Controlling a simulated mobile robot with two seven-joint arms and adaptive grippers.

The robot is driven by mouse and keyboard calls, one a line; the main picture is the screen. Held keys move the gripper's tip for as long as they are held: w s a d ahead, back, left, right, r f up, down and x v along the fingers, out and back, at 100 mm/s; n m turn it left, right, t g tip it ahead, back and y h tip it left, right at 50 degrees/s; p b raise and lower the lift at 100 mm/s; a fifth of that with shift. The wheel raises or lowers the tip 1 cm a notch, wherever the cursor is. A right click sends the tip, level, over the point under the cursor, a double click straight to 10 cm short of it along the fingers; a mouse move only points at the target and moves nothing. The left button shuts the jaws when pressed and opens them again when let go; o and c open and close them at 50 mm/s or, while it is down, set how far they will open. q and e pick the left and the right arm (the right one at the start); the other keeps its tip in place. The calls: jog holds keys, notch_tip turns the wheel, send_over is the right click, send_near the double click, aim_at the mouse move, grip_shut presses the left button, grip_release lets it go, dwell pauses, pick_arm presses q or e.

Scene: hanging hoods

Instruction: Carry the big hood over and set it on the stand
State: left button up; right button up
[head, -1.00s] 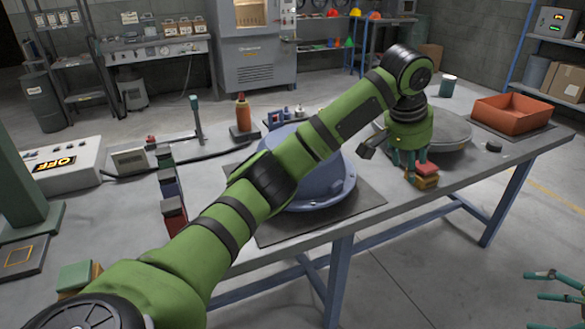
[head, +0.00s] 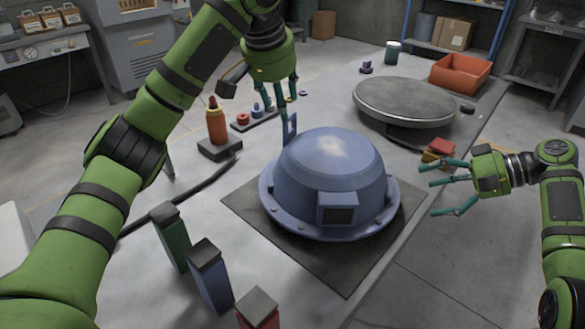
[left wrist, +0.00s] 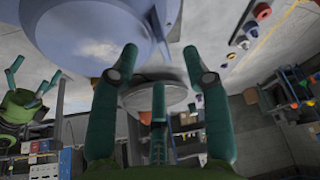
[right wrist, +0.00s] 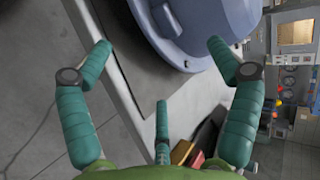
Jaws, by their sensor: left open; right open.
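The big blue hood (head: 328,160) rests dome up on a dark square mat (head: 345,270) on the table. It has a bolted rim and upright lugs; one lug (head: 291,129) stands at its back left. My left gripper (head: 285,108) is open and empty, just above that lug; the hood fills the top left of the left wrist view (left wrist: 85,25). My right gripper (head: 445,185) is open and empty, right of the hood and apart from it; the right wrist view shows the hood (right wrist: 205,25) beyond its fingers. The round grey stand (head: 405,98) is behind the hood, empty.
An orange bottle (head: 217,122) on a base and a tool strip (head: 258,118) are left of the hood. Several coloured blocks (head: 208,273) stand at front left. Small red and yellow blocks (head: 440,150) lie near the stand. An orange bin (head: 459,73) is at the back right.

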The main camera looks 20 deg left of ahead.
pick_arm(q)
jog(key=shift+d, duration=0.3)
pick_arm(e)
jog(key=shift+d, duration=0.25)
pick_arm(q)
send_over(287, 144)
jog(key=shift+w+f, duration=0.15)
jog(key=shift+f, duration=3.1)
pick_arm(e)
jog(key=shift+x, duration=3.7)
pick_arm(q)
jog(key=c, duration=0.8)
pick_arm(e)
jog(key=shift+r, duration=0.1)
jog(key=c, duration=0.8)
pick_arm(q)
grip_shut()
pick_arm(e)
grip_shut()
pick_arm(q)
jog(key=shift+r, duration=0.2)
pick_arm(e)
jog(key=shift+r, duration=0.15)
